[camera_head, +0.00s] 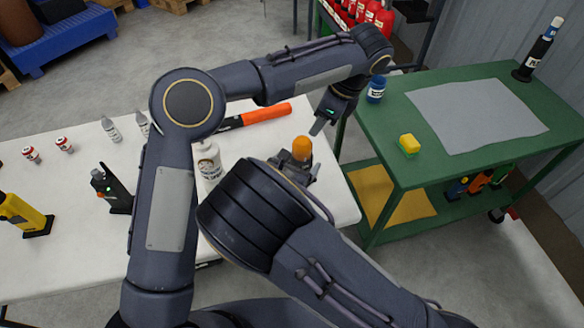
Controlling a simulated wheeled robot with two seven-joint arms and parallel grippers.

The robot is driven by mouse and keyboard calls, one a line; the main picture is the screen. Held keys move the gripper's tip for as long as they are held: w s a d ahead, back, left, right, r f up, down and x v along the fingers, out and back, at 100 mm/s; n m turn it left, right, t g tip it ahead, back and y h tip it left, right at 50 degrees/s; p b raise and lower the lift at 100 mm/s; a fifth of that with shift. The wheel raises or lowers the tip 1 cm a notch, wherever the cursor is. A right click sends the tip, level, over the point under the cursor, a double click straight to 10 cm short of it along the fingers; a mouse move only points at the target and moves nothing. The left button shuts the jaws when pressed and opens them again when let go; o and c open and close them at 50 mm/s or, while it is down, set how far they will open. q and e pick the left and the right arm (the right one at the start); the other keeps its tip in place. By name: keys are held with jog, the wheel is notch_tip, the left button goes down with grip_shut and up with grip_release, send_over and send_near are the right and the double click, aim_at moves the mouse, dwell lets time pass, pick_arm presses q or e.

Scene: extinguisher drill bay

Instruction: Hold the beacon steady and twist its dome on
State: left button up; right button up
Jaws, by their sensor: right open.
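The amber dome (301,148) shows just beyond my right gripper, over the right part of the white table. The part below it is hidden by my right gripper and wrist, so I cannot tell whether it sits on a beacon base. My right gripper (300,170) is open around or just in front of the dome; its fingers are mostly hidden. My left gripper (321,122) is above and to the right of the dome, near the table's right edge, apart from the dome. I cannot make out its jaw opening.
An orange baton (267,115), a white canister (208,160), small bottles (111,129), a black device (112,188) and a yellow tool (22,215) are on the white table (80,260).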

aim_at(302, 139)
jog(key=shift+x, duration=1.3)
jog(key=c, duration=1.3)
pick_arm(q)
jog(key=shift+o, duration=1.1)
pick_arm(e)
jog(key=shift+c, duration=0.2)
pick_arm(q)
jog(key=o, duration=0.5)
jog(key=shift+w+a+m, duration=0.1)
jog(key=shift+a+m, duration=0.15)
jog(key=shift+m, duration=0.35)
jog(key=m, duration=0.2)
jog(key=a+m+h, duration=0.1)
jog(key=m, duration=0.2)
jog(key=shift+w+a+r+m+g+h, duration=0.25)
jog(key=shift+w+a+m+g+h, duration=0.05)
jog(key=shift+g, duration=0.1)
jog(key=m, duration=0.2)
jog(key=a+m+h, duration=0.1)
jog(key=shift+w+r+m, duration=0.15)
jog(key=shift+r+m, duration=0.1)
jog(key=shift+m, duration=0.15)
jog(key=m, duration=0.2)
jog(key=m+h, duration=0.1)
jog(key=m, duration=0.1)
jog(key=shift+w+a+r+g, duration=0.1)
jog(key=shift+a+r+g, duration=0.1)
jog(key=shift+a+g, duration=0.15)
notch_tip(302, 139, down, 12)
jog(key=shift+r, duration=0.1)
